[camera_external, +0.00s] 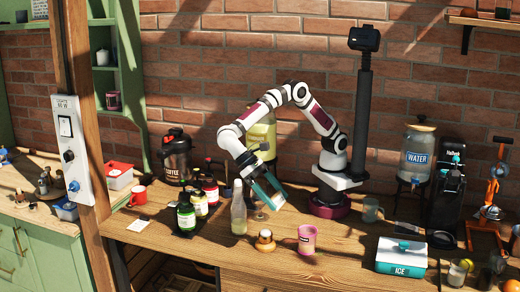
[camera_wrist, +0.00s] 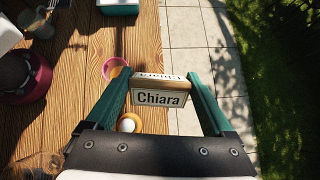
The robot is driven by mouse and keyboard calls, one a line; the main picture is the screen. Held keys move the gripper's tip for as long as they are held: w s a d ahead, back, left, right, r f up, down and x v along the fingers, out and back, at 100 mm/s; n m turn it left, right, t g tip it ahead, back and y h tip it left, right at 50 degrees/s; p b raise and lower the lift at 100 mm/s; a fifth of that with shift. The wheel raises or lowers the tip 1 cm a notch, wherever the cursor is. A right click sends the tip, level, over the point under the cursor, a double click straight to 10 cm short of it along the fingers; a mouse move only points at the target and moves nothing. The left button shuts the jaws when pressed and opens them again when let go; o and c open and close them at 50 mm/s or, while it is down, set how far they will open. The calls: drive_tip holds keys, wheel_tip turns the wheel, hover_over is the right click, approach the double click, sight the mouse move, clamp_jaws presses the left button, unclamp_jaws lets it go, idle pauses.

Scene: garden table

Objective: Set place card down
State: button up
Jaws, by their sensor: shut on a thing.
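The place card (camera_wrist: 162,99) is a small wooden-edged block with a pale face reading "Chiara". In the wrist view it sits between the two teal fingers of my gripper (camera_wrist: 159,78), which are shut on it. In the external view my gripper (camera_external: 267,191) is tilted downward above the wooden table (camera_external: 345,254), right of a clear bottle (camera_external: 238,208). The card cannot be made out clearly there.
Near my gripper stand a small orange-and-white item (camera_external: 265,241) and a pink cup (camera_external: 307,239). Dark bottles (camera_external: 186,213) stand to the left. An ICE box (camera_external: 401,257) is at the right. Bare wood lies between the cup and box.

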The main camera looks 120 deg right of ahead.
drive_tip(key=s+a+n+g+h, duration=0.35)
drive_tip(key=s+n, duration=0.25)
drive_tip(key=s, duration=0.9)
wheel_tip(320, 180, down, 10)
drive_tip(key=shift+t, duration=0.25)
drive_tip(key=s+a+f, duration=0.2)
drive_tip(key=a, duration=0.1)
drive_tip(key=s+a+f, duration=0.2)
drive_tip(key=a+f, duration=0.1)
drive_tip(key=s+a+f, duration=0.2)
drive_tip(key=a, duration=0.2)
drive_tip(key=shift+s+f, duration=0.15)
drive_tip(key=shift+f, duration=0.05)
wheel_tip(320, 180, down, 3)
drive_tip(key=shift+f, duration=0.5)
drive_tip(key=shift+f, duration=0.15)
